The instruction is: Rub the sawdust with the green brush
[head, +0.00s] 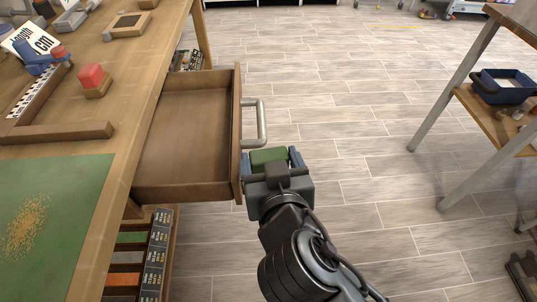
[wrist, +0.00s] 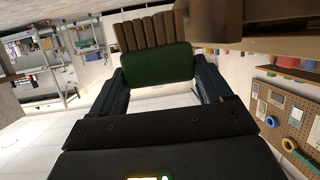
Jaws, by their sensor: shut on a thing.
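My gripper (head: 270,160) is shut on the green brush (head: 268,156), just right of the open drawer's front, near its metal handle. In the wrist view the green brush (wrist: 157,64) sits between the two fingers, its brown bristles (wrist: 146,31) pointing toward the top of the picture. The bristles are hidden in the head view. The sawdust (head: 25,225) lies as a tan scatter on the green mat (head: 80,200) at the lower left of the workbench, well left of my gripper and across the drawer.
The open, empty drawer (head: 185,130) juts out from the workbench (head: 125,85) between my gripper and the bench top. A wooden block with a red top (head: 92,78) and a wooden bar lie beyond the mat. A rolling rack (head: 465,90) stands at right. Floor between is clear.

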